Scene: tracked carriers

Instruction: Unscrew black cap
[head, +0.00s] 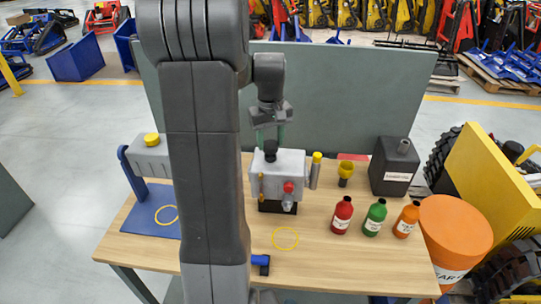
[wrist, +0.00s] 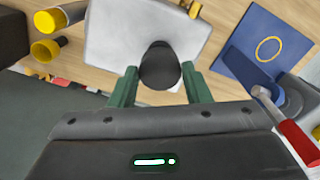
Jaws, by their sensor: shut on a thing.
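The black cap (head: 270,148) sits on top of a grey box-like unit (head: 286,166) near the middle of the table. In the wrist view the cap (wrist: 160,68) shows as a dark round knob between the two green fingers, with the pale unit (wrist: 108,35) beneath it. My gripper (head: 270,137) points down over the unit from above. Its fingers (wrist: 158,80) are closed against both sides of the cap. Whether the cap has lifted or turned cannot be told from these views.
Red (head: 342,214), green (head: 375,217) and orange (head: 407,219) bottles stand right of the unit. A dark canister (head: 394,166), a yellow funnel (head: 345,173) and an orange drum (head: 454,236) are also there. A blue stand (head: 148,209) is left. A grey panel (head: 350,85) rises behind.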

